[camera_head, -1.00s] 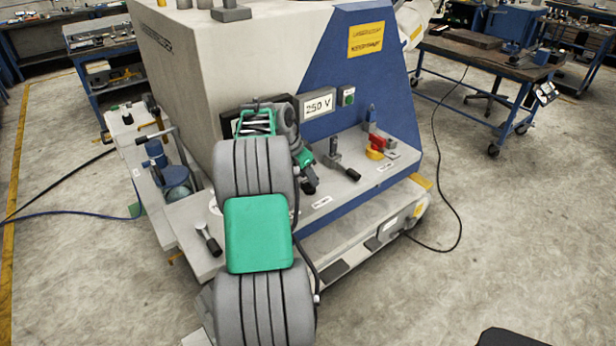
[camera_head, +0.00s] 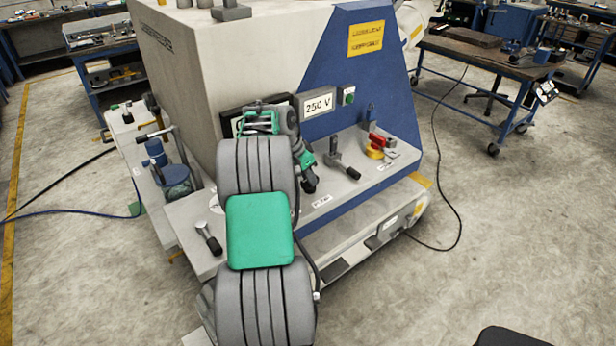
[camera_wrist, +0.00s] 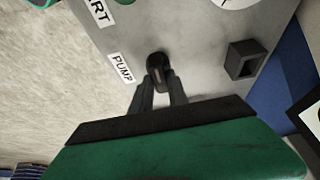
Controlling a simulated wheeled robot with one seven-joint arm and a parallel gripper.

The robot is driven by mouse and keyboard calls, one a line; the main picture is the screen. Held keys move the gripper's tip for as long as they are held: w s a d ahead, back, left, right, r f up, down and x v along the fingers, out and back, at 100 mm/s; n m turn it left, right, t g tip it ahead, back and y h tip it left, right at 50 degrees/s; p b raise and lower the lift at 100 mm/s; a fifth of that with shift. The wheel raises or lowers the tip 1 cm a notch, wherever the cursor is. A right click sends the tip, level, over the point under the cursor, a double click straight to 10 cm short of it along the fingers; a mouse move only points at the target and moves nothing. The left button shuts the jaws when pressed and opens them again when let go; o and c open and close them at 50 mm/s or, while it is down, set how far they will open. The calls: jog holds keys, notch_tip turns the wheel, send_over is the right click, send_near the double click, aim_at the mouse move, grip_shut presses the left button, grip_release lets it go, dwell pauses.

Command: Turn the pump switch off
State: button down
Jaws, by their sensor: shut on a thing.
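The pump switch (camera_wrist: 157,62) is a small dark lever on the grey panel, beside the white PUMP label (camera_wrist: 122,68) in the wrist view. My gripper (camera_wrist: 160,82) is shut on the switch, with its two dark fingers at either side of it. In the head view my gripper (camera_head: 309,184) is down at the front ledge of the machine, just above the PUMP label (camera_head: 322,200). The switch itself is hidden there by my gripper. Which position the switch is in cannot be told.
A grey lever (camera_head: 342,163) and a red and yellow knob (camera_head: 376,149) stand on the ledge to the right. A green button (camera_head: 349,97) sits beside the 250 V sign (camera_head: 318,105). A black square fitting (camera_wrist: 244,60) is near the fingers. Another lever (camera_head: 208,238) is at left.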

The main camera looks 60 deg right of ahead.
dwell(0.4)
jog(key=n+t+b, duration=0.1)
jog(key=n+b, duration=0.2)
jog(key=shift+s+f+h, duration=0.1)
jog(key=shift+f+h, duration=0.05)
jog(key=shift+h, duration=0.15)
jog(key=n+t+b, duration=0.2)
jog(key=n, duration=0.3)
jog(key=shift+s+n, duration=0.15)
jog(key=shift+n, duration=0.25)
jog(key=n, duration=0.1)
jog(key=n+t, duration=0.1)
jog(key=n, duration=0.1)
jog(key=n+t+y, duration=0.1)
jog(key=shift+s+r+n, duration=0.1)
jog(key=shift+r+n, duration=0.15)
jog(key=shift+n, duration=0.05)
jog(key=shift+d+n+t+y+p, duration=0.1)
jog(key=shift+n+t+y+p, duration=0.25)
jog(key=shift+n, duration=0.8)
jog(key=shift+d+n+t+y+p, duration=0.15)
jog(key=shift+n+y+p, duration=0.3)
jog(key=shift+n, duration=0.7)
jog(key=shift+a, duration=0.1)
jog(key=c, duration=1.3)
grip_release()
jog(key=shift+f, duration=0.1)
